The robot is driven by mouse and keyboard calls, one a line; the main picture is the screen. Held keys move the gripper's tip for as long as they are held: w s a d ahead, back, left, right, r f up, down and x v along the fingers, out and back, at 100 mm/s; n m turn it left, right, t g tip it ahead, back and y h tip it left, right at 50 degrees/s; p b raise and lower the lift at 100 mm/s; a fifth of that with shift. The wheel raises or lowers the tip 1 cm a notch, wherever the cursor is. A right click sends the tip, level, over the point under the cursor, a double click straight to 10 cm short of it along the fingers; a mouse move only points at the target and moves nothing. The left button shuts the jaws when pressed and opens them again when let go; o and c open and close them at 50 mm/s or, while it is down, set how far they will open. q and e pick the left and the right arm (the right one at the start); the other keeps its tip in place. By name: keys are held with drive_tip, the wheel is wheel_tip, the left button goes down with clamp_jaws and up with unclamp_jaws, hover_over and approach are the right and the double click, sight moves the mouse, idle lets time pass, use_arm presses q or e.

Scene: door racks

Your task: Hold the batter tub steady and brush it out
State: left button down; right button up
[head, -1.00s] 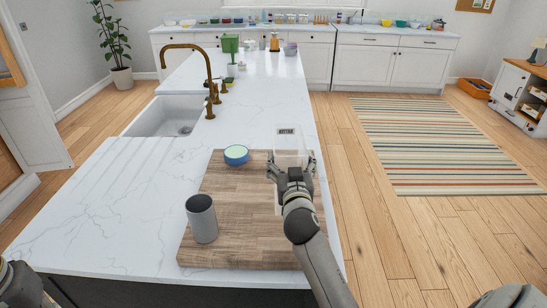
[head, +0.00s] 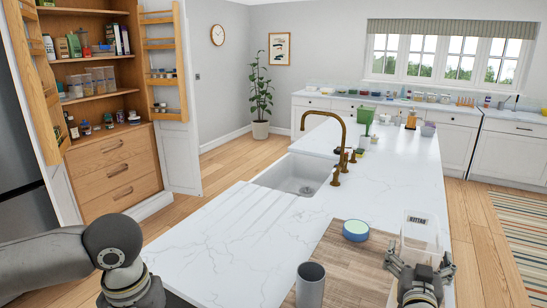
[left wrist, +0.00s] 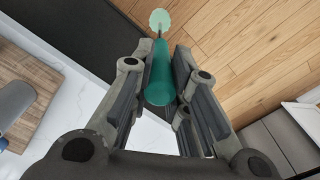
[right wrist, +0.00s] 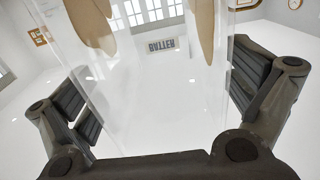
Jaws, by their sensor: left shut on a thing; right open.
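The clear batter tub (head: 420,232) stands at the right side of the wooden board, with a small lettered label near its top. My right gripper (head: 418,268) is open at the tub's near side, its fingers spread to either side. In the right wrist view the clear tub wall (right wrist: 160,90) fills the space between the open fingers; contact cannot be told. My left gripper (left wrist: 160,85) is shut on the brush, a teal handle (left wrist: 160,80) with a pale green round end pointing away over the floor. The left fingers are hidden in the head view.
A sink (head: 298,175) and brass tap (head: 340,150) lie beyond. The counter left of the board is clear. An open pantry (head: 95,90) stands left.

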drive_tip(key=shift+s, duration=0.1)
drive_tip(key=v, duration=1.2)
